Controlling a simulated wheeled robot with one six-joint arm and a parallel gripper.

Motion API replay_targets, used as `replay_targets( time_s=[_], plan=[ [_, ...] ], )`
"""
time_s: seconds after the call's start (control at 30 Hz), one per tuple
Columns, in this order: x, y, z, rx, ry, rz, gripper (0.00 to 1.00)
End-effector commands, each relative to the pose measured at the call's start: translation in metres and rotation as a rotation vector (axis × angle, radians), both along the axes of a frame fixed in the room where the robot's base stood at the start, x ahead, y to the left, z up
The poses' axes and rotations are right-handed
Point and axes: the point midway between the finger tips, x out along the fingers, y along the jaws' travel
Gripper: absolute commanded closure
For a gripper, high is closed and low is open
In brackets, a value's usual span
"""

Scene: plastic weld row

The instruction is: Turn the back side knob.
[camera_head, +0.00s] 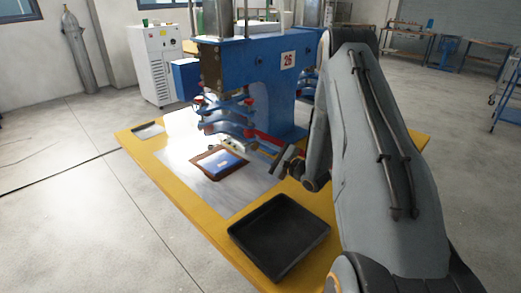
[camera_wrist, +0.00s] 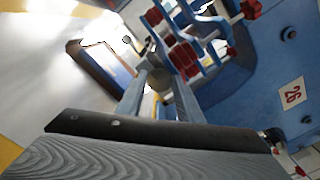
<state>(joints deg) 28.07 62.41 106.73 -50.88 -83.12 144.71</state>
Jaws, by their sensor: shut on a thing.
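The blue machine (camera_head: 240,65) marked 26 stands on the yellow-edged table. It has blue clamp arms with red knobs, one at the left (camera_head: 198,100). My gripper (camera_head: 281,160) is low at the machine's right front, beside its red bar. In the wrist view, the fingers of my gripper (camera_wrist: 160,88) reach to a small round grey-brown knob end (camera_wrist: 160,78) and are shut on it. Red knobs (camera_wrist: 183,56) show just beyond the fingertips. The fingers partly hide the held knob, and I cannot tell from its look which side knob it is.
A brown-framed blue piece (camera_head: 220,163) lies on the pale table plate, left of my gripper. A black empty tray (camera_head: 278,236) stands at the table's front. The blue arms and red knobs crowd the space around the fingertips.

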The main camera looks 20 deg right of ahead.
Motion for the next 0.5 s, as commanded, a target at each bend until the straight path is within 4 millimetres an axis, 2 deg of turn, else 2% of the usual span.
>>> replay_targets(
  time_s=[0.03,0.07,0.17,0.5],
  plan=[
    [-0.0002,-0.0003,-0.0006,-0.001,0.001,-0.001,0.90],
    [-0.0002,-0.0003,-0.0006,-0.001,0.001,-0.001,0.64],
    [-0.0002,-0.0002,-0.0006,0.000,0.001,-0.001,0.49],
    [-0.0034,-0.0021,-0.0005,-0.001,0.001,-0.001,0.49]
  ],
)
